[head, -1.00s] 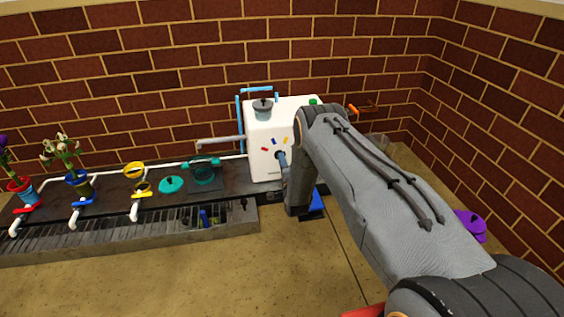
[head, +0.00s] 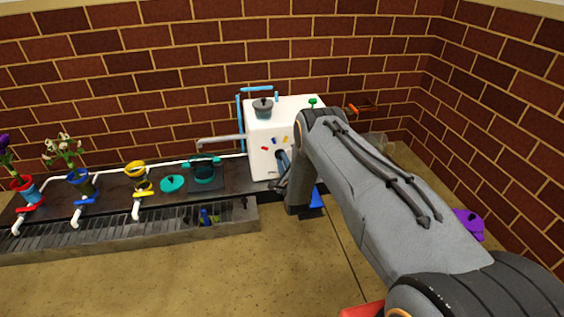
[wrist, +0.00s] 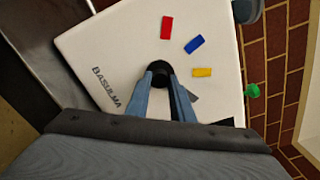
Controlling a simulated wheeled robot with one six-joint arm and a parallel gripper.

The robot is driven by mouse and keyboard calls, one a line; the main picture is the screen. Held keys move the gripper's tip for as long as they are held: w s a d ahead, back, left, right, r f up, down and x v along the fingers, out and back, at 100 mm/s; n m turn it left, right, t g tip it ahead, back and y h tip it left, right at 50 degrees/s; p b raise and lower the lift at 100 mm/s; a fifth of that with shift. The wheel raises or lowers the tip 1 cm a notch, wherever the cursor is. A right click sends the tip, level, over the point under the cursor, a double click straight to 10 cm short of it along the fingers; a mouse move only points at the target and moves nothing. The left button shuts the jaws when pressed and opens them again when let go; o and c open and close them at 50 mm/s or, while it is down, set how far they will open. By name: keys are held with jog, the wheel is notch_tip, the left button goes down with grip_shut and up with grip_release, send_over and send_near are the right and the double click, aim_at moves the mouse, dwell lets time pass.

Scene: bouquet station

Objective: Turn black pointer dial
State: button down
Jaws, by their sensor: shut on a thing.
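The black pointer dial (wrist: 161,70) sits on the front face of the white box (wrist: 120,45), with red, blue and yellow marks around it. My gripper (wrist: 160,74) has its two blue-grey fingers closed on the dial in the wrist view. In the head view, my gripper (head: 283,160) reaches the front of the white box (head: 260,145), and my arm covers the box's right side. The red, blue and yellow marks (head: 275,142) show above my gripper there.
A grey pot (head: 263,108) stands on top of the box, and a green knob (head: 313,102) is at its right. A spout (head: 220,141) extends left over a teal pot (head: 204,170).

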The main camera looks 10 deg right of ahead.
dwell(0.4)
jog(key=c, duration=1.5)
grip_release()
jog(key=shift+c, duration=0.2)
jog(key=shift+s, duration=0.1)
jog(key=s+p, duration=0.3)
jog(key=s, duration=0.4)
jog(key=shift+s, duration=0.35)
